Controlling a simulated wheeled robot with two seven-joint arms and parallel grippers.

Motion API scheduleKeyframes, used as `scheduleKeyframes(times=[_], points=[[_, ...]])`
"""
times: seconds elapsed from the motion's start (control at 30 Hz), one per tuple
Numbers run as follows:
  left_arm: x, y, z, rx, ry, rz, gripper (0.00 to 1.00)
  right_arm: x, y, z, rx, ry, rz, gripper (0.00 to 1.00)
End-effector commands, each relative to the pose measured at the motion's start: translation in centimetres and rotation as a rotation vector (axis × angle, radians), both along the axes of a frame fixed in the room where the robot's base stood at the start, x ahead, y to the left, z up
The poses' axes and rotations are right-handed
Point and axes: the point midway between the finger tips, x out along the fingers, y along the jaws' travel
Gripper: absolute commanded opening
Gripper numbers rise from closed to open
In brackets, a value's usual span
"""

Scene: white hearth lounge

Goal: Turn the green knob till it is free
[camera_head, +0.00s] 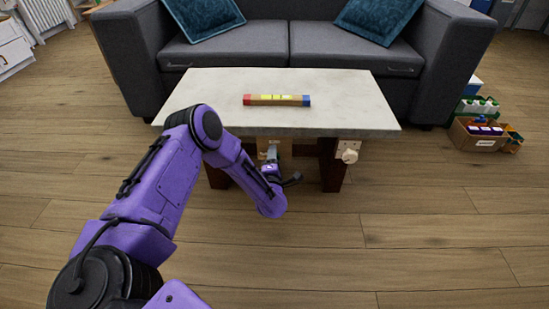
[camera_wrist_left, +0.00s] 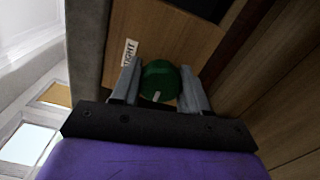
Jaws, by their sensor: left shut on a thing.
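The green knob (camera_wrist_left: 160,76) sits on a wooden panel (camera_wrist_left: 184,42) and shows in the left wrist view between my fingers. It is round, with a pale mark on its rim. My left gripper (camera_head: 272,152) is at the front of the table, below the top, and is shut on the knob; the fingers also show in the wrist view (camera_wrist_left: 160,88), one on each side of it. In the head view the knob is hidden behind my gripper. My right gripper is not in view.
The pale table top (camera_head: 340,108) carries a striped bar (camera_head: 277,100) with red and blue ends. A beige knob (camera_head: 348,151) is on the table's front at right. A label (camera_wrist_left: 130,53) is beside the green knob.

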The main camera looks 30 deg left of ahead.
Motion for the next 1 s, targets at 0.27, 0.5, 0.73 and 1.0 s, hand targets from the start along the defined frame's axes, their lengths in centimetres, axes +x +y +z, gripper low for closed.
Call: scheduleKeyframes(times=[0.27, 0.5, 0.73, 1.0], points=[[0.0, -0.1, -0.2, -0.207, -0.124, -0.002, 0.14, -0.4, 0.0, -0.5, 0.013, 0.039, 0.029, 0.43], [0.0, -0.1, -0.2, -0.341, -0.206, -0.002, 0.14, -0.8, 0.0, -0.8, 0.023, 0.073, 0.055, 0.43], [-0.1, -0.1, -0.2, -0.413, -0.249, -0.001, 0.14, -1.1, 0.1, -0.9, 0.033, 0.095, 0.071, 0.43], [-0.1, -0.1, -0.2, -0.440, -0.265, 0.000, 0.14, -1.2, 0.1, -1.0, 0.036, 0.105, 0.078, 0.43]])
